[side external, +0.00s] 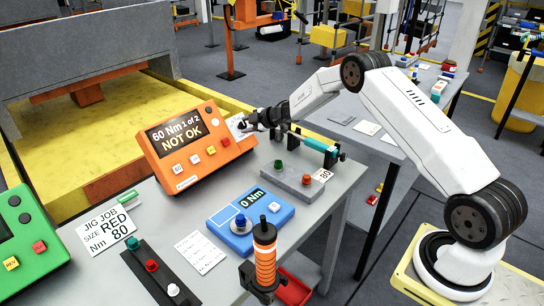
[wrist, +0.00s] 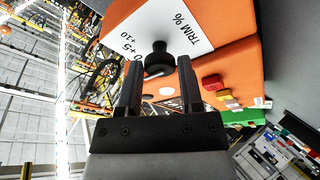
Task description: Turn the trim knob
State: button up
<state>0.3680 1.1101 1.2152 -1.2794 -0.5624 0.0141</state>
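The trim knob (wrist: 159,60) is a black round knob on a white scale plate marked "TRIM %" with +5 and +10 (wrist: 165,32). The plate is on the side of an orange controller box (side external: 195,145), whose screen reads "60 Nm 1 of 2 NOT OK". My gripper (wrist: 159,66) is open, its two black fingers on either side of the knob with a visible gap at each side. In the side external view my gripper (side external: 250,122) is at the box's right side, over the plate, and hides the knob.
A grey block with green and red buttons (side external: 295,180) and a teal tool (side external: 318,146) are close below my gripper. A green box (side external: 25,235) is at left.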

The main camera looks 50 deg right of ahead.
jog(key=o, duration=0.3)
jog(key=shift+s+d+r, duration=0.1)
jog(key=shift+s, duration=0.05)
jog(key=shift+v, duration=3.7)
jog(key=s+a+m+g+h, duration=0.1)
jog(key=s+a+m+g, duration=0.2)
jog(key=s+a, duration=0.3)
jog(key=s+a+r+m+g+h, duration=0.1)
jog(key=s+a+m+g, duration=0.2)
jog(key=s, duration=1.3)
jog(key=s+a+m+g+h, duration=0.1)
jog(key=s+a+m+g, duration=0.2)
jog(key=s+a+m, duration=0.4)
jog(key=shift+s+a+r, duration=0.15)
jog(key=shift+s+a, duration=0.25)
jog(key=shift+s, duration=0.3)
jog(key=shift+s+a+r, duration=0.1)
jog(key=shift+s+a, duration=0.25)
jog(key=shift+s, duration=0.35)
jog(key=shift+s+a+r, duration=0.15)
jog(key=shift+s+a, duration=0.25)
jog(key=shift+s, duration=0.35)
